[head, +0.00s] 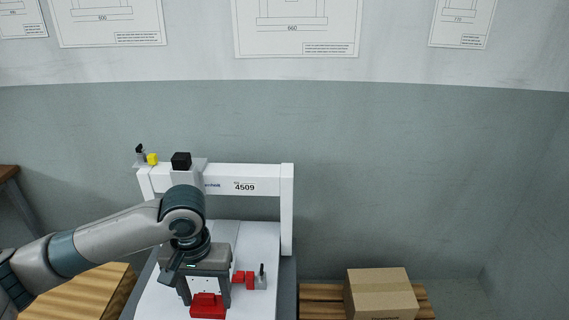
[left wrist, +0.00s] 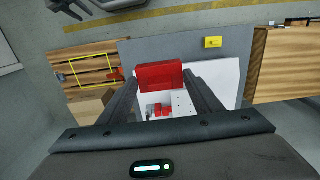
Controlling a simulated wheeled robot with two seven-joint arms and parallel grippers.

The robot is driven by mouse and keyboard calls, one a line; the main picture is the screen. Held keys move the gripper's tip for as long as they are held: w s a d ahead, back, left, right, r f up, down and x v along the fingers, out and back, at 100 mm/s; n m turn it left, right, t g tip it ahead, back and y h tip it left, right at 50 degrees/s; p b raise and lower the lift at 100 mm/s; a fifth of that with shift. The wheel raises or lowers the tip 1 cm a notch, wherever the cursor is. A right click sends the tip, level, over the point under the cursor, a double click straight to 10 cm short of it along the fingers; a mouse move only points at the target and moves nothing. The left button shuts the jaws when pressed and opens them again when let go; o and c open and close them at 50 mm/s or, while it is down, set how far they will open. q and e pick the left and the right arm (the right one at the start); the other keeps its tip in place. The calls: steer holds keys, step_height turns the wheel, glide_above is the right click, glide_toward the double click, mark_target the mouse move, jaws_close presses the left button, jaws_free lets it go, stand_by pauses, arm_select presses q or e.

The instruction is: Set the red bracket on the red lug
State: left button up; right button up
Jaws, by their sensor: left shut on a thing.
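My left gripper (head: 206,296) is shut on the red bracket (head: 208,306), low over the near part of the white bed (head: 255,238). In the left wrist view the red bracket (left wrist: 156,76) sits between the two finger ends. A smaller red piece, apparently the red lug (head: 243,280), stands on the bed just right of the gripper, beside a small grey block with a dark upright pin (head: 262,272). My right gripper is in neither view.
A white gantry (head: 265,177) labelled 4509 spans the bed behind the gripper, with a black block (head: 181,161) on top. A cardboard box (head: 381,294) stands on a wooden pallet at right. A yellow block (left wrist: 213,42) lies on a grey surface.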

arm_select(q)
steer(key=s+a+r, duration=0.3)
steer(key=r, duration=0.1)
steer(key=shift+s+a, duration=0.35)
steer(key=shift+a, duration=0.05)
stand_by(1.0)
steer(key=s+f, duration=0.4)
steer(key=f, duration=1.1)
